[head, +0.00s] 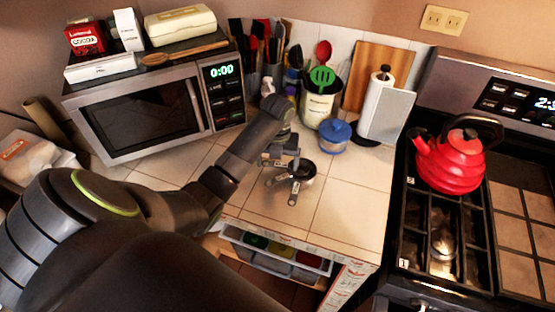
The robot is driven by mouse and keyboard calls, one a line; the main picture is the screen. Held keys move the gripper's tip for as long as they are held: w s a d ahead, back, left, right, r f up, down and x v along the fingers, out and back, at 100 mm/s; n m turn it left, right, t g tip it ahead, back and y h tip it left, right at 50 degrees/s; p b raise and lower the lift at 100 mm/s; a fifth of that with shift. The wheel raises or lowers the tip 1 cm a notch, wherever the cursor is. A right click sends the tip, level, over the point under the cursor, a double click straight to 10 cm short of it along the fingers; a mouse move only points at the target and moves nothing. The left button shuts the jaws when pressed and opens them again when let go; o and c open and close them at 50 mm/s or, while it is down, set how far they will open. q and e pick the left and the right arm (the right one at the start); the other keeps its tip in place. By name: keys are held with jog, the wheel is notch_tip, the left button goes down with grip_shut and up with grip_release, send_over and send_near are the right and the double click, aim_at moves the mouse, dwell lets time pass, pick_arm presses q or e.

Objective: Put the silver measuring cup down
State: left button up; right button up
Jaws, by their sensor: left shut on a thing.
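My left gripper (282,190) is over the tiled counter (345,195), in the middle of the head view, pointing down. It is shut on the silver measuring cup (308,171), a small round cup that looks dark inside. The gripper's fingers and wrist hide part of the cup and its handle. The cup is at or just above the counter; I cannot tell whether it touches. My right gripper is not in view.
A microwave (150,110) is at the left. The stove with a red kettle (450,160) is at the right. Tiles right of the cup are clear.

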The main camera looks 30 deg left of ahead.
aim_at(278, 164)
pick_arm(q)
jog(key=shift+f, duration=0.3)
jog(key=o, duration=0.9)
jog(key=shift+r, duration=0.55)
notch_tip(278, 164, up, 3)
jog(key=shift+r+p, duration=3.95)
jog(key=shift+r, duration=0.55)
